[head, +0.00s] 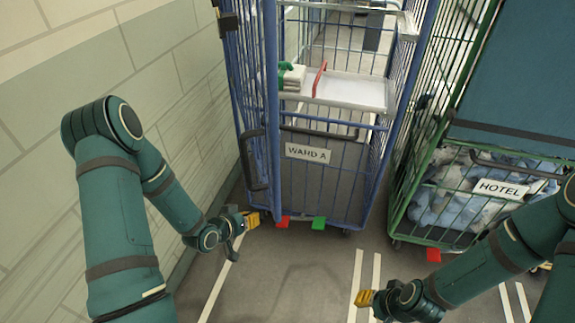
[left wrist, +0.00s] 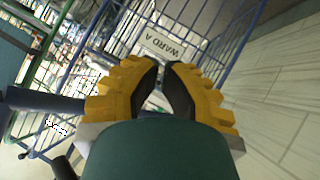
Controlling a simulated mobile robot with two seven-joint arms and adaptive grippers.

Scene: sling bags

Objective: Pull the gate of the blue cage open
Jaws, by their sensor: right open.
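The blue cage (head: 274,120) stands upright at centre in the head view. Its low front mesh panel bears a "WARD A" sign (head: 307,153), which also shows upside down in the left wrist view (left wrist: 162,46). A black handle (head: 252,162) is at the cage's left front side. My left gripper (head: 252,219) is low by the cage's front left corner, below that handle. In the left wrist view its fingertips (left wrist: 163,65) are close together; I cannot tell whether they touch anything. My right gripper (head: 364,298) is open above the floor at front right, apart from the cage.
Inside the blue cage is a white shelf (head: 345,91) with folded cloths (head: 293,77). A green cage (head: 400,198) with a "HOTEL" sign (head: 503,188) and bagged laundry stands to its right. A tiled wall (head: 170,65) is close on the left. The floor (head: 290,282) in front is clear.

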